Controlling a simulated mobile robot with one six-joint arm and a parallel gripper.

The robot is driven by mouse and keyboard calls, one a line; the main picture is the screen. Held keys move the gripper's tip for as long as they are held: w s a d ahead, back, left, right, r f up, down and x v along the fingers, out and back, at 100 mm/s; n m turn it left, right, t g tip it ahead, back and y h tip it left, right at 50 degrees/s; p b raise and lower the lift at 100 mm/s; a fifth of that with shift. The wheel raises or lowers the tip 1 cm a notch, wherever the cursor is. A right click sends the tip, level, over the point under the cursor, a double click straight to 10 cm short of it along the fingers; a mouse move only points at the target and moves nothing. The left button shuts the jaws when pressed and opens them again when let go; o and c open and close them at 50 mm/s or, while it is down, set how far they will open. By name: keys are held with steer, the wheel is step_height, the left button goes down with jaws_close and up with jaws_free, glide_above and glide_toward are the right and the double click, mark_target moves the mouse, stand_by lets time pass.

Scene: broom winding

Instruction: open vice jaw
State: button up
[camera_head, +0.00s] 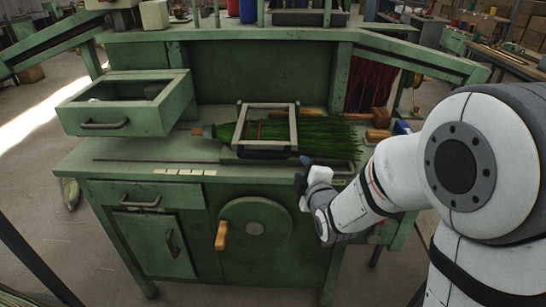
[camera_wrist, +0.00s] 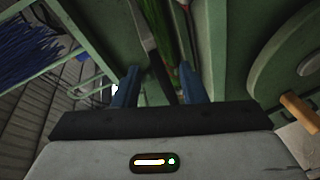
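A grey rectangular vice frame (camera_head: 239,128) stands on the green bench top, around a broom head of green bristles (camera_head: 325,137) that lies across the bench. Its wooden end points left. My gripper (camera_head: 303,169) is at the bench's front edge, just right of and in front of the frame. In the wrist view, the two blue fingers of my gripper (camera_wrist: 158,88) are apart. A dark bar (camera_wrist: 158,65) and a strip of green bristles (camera_wrist: 183,55) show between and beyond them. I cannot tell whether the fingers touch the bar.
An open green drawer box (camera_head: 125,107) sits on the left of the bench. A round plate with a wooden crank handle (camera_head: 221,236) is on the bench front. Red bristles (camera_head: 371,85) hang at the back right. Bare bench top (camera_head: 140,150) lies left of the broom.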

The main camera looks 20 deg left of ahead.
mark_target(265, 156)
steer(key=s+a+f+n+t+y+b, duration=0.1)
steer(key=s+a+f+n+t+y, duration=0.1)
steer(key=a+n+y, duration=0.35)
steer(key=shift+h, duration=0.65)
steer(key=x, duration=0.5)
steer(key=s+a+p+x, duration=0.1)
steer(key=x, duration=0.2)
steer(key=shift+w+a+r, duration=0.15)
steer(key=shift+w+a, duration=0.1)
steer(key=shift+a, duration=0.05)
steer(key=shift+c, duration=0.4)
jaws_close()
